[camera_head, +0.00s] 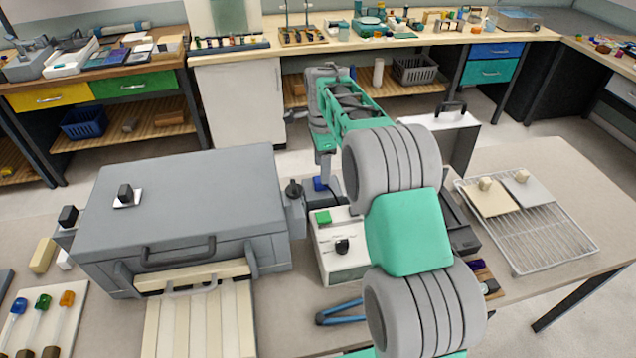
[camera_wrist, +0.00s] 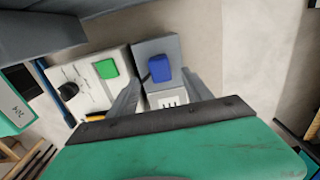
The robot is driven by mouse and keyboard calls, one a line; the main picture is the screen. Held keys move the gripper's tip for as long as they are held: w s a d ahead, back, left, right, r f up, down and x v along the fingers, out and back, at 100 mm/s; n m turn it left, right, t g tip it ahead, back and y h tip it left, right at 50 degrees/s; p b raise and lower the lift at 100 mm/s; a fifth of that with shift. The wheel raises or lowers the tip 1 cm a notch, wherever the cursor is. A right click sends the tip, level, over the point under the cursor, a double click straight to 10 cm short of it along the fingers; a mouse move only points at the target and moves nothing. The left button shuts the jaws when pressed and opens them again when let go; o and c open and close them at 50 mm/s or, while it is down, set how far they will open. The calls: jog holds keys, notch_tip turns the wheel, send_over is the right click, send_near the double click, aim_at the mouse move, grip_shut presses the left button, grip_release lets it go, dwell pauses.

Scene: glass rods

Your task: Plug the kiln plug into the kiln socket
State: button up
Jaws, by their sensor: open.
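A small blue block (camera_wrist: 159,68), which may be the kiln plug, rests on a grey box bearing a white label with a dark symbol (camera_wrist: 170,100). The blue block also shows in the head view (camera_head: 320,184), just right of the grey kiln (camera_head: 185,205). My gripper (camera_wrist: 161,77) is open and empty, with a finger on either side of the blue block's area; I cannot tell whether they touch it. In the head view, my gripper (camera_head: 325,165) hangs just above it, partly hidden by my arm. I cannot clearly make out the kiln socket.
A white control box (camera_head: 336,265) with a green switch and black knob stands beside the kiln. A wire rack (camera_head: 560,240) with two tiles lies at right. A blue-handled tool (camera_head: 340,312) lies in front. Glass rods (camera_head: 40,312) lie at front left.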

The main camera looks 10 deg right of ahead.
jog(key=shift+a+f+p, duration=0.1)
jog(key=shift+f+p, duration=0.9)
jog(key=shift+f, duration=1.55)
jog(key=shift+c, duration=0.5)
grip_shut()
